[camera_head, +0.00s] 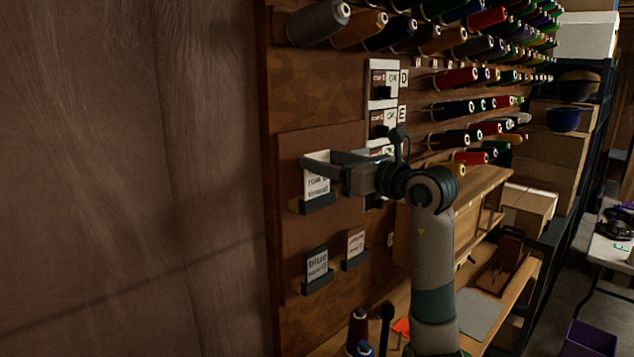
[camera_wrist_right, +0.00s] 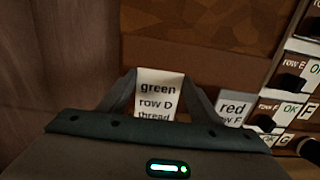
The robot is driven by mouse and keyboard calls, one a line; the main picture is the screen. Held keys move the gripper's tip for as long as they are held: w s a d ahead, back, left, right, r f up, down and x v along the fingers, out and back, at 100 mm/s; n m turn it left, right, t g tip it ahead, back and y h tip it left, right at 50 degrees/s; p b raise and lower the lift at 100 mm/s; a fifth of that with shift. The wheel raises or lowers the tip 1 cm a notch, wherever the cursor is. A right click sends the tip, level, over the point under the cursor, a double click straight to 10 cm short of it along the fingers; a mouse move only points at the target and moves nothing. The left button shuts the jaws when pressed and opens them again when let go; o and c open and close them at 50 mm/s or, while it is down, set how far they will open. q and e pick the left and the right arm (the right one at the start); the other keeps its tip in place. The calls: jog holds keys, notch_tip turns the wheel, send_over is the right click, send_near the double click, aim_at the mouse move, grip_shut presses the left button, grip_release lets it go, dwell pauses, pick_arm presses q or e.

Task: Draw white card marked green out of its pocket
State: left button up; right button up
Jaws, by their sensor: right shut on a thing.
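The white card marked green (camera_head: 317,184) stands at its dark pocket (camera_head: 318,205) on the brown wall board. In the right wrist view the white card (camera_wrist_right: 157,100) reads "green row D thread". My right gripper (camera_head: 318,160) is shut on the card's upper part, with one finger on each side of it. In the head view the card's lower edge meets the pocket; I cannot tell how deep it sits. The pocket is hidden in the wrist view by the gripper body. My left gripper is not in view.
Lower cards stand in pockets marked blue (camera_head: 317,264) and another (camera_head: 355,243). A card marked red (camera_wrist_right: 232,108) is right of the fingers in the wrist view. Rows of thread spools (camera_head: 455,77) jut from the wall at right. A wooden bench (camera_head: 515,285) lies below.

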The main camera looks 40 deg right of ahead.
jog(key=shift+r+p, duration=1.05)
jog(key=shift+r, duration=0.65)
notch_tip(320, 180, up, 4)
jog(key=shift+p, duration=1.25)
jog(key=shift+f, duration=0.1)
